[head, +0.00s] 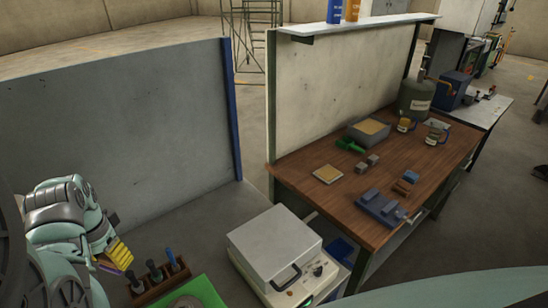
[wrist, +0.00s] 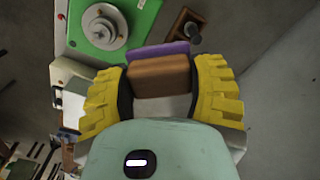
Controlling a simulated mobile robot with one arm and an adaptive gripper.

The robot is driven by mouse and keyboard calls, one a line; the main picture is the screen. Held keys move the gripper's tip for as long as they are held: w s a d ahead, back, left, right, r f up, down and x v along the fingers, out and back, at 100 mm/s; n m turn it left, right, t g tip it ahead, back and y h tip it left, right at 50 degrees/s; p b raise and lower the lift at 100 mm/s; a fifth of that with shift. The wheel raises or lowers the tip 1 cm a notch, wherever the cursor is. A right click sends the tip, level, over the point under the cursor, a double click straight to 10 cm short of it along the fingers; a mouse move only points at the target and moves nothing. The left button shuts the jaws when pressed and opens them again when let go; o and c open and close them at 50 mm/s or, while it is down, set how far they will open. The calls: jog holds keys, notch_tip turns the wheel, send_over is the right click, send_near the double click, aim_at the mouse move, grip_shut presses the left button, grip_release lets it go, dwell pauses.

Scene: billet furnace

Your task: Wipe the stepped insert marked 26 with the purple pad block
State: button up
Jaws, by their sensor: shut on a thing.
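My gripper (wrist: 163,92) is shut on the purple pad block, a brown block (wrist: 160,77) with a purple pad (wrist: 158,51) on its far side, held between the yellow fingers in the wrist view. In the head view my gripper (head: 117,256) is at the lower left, with only a sliver of purple showing. A round grey stepped insert (wrist: 101,27) sits on a green board (wrist: 141,20) at the upper left of the wrist view, apart from the pad. In the head view it is cut off by the bottom edge (head: 186,303). No number is readable on it.
A wooden workbench (head: 330,197) with several parts lies further right. A grey partition (head: 120,125) stands behind my arm.

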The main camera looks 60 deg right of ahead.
jog(key=shift+s+d+f+m+b, duration=0.35)
jog(key=shift+s+f+m+b, duration=0.35)
jog(key=shift+s+f, duration=1.4)
jog(key=shift+s+d+f+m+b, duration=0.4)
jog(key=shift+s+f+b, duration=0.55)
jog(key=shift+s+f, duration=1.2)
jog(key=shift+s+d+f+m+b, duration=0.25)
jog(key=shift+s+f+m+b, duration=0.8)
jog(key=shift+f, duration=1.8)
jog(key=shift+s+n, duration=0.25)
jog(key=shift+n, duration=0.2)
jog(key=shift+f+b, duration=0.9)
jog(key=shift+f, duration=0.15)
